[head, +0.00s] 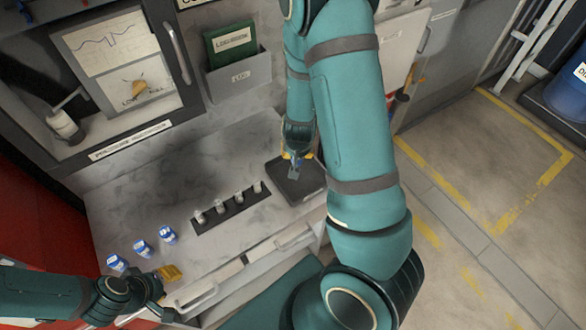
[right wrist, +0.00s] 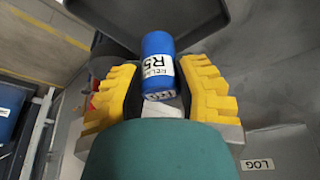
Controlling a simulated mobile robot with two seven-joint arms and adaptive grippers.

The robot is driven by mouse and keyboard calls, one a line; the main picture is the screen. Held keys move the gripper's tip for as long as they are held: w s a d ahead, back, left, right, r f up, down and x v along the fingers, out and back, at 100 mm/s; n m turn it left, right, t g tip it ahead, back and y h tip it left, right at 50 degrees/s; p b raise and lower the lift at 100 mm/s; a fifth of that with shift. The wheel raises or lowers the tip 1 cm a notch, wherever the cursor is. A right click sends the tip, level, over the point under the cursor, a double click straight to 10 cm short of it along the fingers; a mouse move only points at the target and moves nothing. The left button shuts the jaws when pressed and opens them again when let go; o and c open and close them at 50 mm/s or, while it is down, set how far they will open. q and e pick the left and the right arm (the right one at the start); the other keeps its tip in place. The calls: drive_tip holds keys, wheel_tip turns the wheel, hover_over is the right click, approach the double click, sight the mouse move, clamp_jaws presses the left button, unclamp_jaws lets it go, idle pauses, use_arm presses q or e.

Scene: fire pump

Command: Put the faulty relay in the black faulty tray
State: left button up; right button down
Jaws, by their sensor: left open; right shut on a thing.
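The black tray (head: 312,186) lies at the right end of the grey counter. My right gripper (head: 296,158) is over the tray's far part. In the right wrist view my right gripper (right wrist: 160,95) is shut on a blue relay (right wrist: 158,55), labelled RELAY R5, between its yellow fingers. The black tray (right wrist: 205,12) shows behind the relay there. In the head view the relay is mostly hidden by the gripper. My left gripper (head: 172,273) is open and empty, low on the left near the counter's front edge.
Three blue relays (head: 142,248) stand on the counter's left part, close to my left gripper. A dark strip (head: 231,210) with several pale cylinders lies mid-counter. A logbook (head: 232,40) sits in a grey wall holder (head: 240,75). The back left of the counter is clear.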

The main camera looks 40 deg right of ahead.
sight(299, 159)
use_arm(q)
drive_tip(key=shift+s+d+f+b, duration=0.1)
drive_tip(key=shift+s+f+b, duration=0.1)
drive_tip(key=shift+f+b, duration=0.35)
use_arm(e)
drive_tip(key=f, duration=0.3)
drive_tip(key=shift+s+f, duration=0.2)
drive_tip(key=shift+s, duration=0.05)
use_arm(q)
drive_tip(key=shift+w+f, duration=0.15)
drive_tip(key=shift+f, duration=0.15)
use_arm(e)
drive_tip(key=shift+w+f, duration=0.15)
drive_tip(key=shift+f, duration=0.4)
use_arm(q)
drive_tip(key=shift+f+b, duration=0.35)
drive_tip(key=shift+f, duration=0.1)
use_arm(e)
wheel_tip(299, 159, down, 3)
drive_tip(key=shift+f, duration=0.2)
use_arm(q)
drive_tip(key=shift+f, duration=0.2)
use_arm(e)
drive_tip(key=shift+f, duration=0.15)
drive_tip(key=c, duration=0.7)
unclamp_jaws()
drive_tip(key=shift+c, duration=0.2)
